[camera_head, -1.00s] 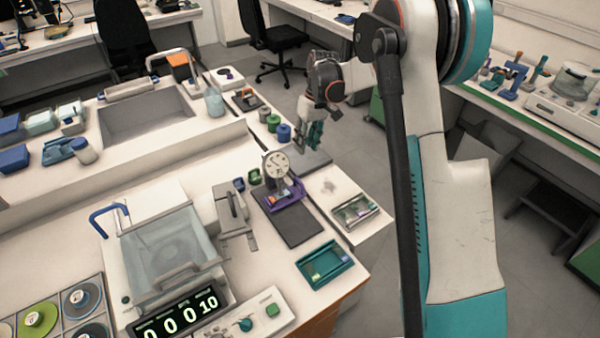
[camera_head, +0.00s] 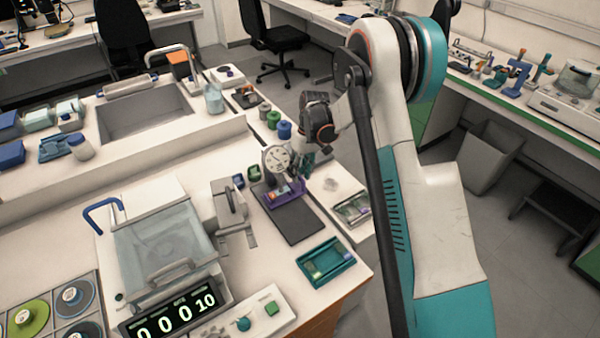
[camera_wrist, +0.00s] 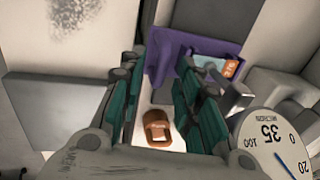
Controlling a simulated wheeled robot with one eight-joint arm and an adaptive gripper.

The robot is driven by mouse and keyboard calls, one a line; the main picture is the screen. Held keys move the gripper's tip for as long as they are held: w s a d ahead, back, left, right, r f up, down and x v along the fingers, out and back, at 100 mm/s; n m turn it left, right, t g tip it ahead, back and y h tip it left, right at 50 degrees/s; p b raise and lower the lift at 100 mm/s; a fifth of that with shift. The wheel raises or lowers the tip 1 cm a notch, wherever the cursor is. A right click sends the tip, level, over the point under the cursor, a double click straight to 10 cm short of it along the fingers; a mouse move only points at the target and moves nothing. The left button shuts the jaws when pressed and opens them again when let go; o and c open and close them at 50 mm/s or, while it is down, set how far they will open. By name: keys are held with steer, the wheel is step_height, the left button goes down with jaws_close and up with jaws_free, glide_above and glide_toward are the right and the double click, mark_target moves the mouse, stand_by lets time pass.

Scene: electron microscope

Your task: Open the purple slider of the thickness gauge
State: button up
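The thickness gauge has a round white dial (camera_head: 277,159) above a purple base (camera_head: 290,196), on a dark mat at the right part of the bench. In the wrist view the dial (camera_wrist: 272,145) is at the lower right and a purple part (camera_wrist: 160,62) is at top centre. My gripper (camera_head: 306,166) is just right of the dial. In the wrist view its teal fingers (camera_wrist: 160,78) are spread apart, with the purple part at or just beyond their tips. I cannot tell whether they touch it. Nothing is visibly held.
A teal tray (camera_head: 325,262) and a clear-lidded tray (camera_head: 352,208) lie to the front right of the gauge. Green and blue jars (camera_head: 284,130) stand behind it. A grey metal device (camera_head: 230,208) stands to its left.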

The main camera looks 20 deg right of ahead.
jaws_close()
steer(key=s+d, duration=0.1)
steer(key=s, duration=0.3)
steer(key=s+d+b, duration=0.1)
steer(key=s, duration=0.3)
steer(key=s+d, duration=0.1)
steer(key=s, duration=0.3)
steer(key=shift+d, duration=0.4)
jaws_free()
step_height(320, 180, up, 12)
steer(key=d, duration=0.2)
steer(key=shift+w+d+f, duration=0.15)
steer(key=shift+w, duration=0.2)
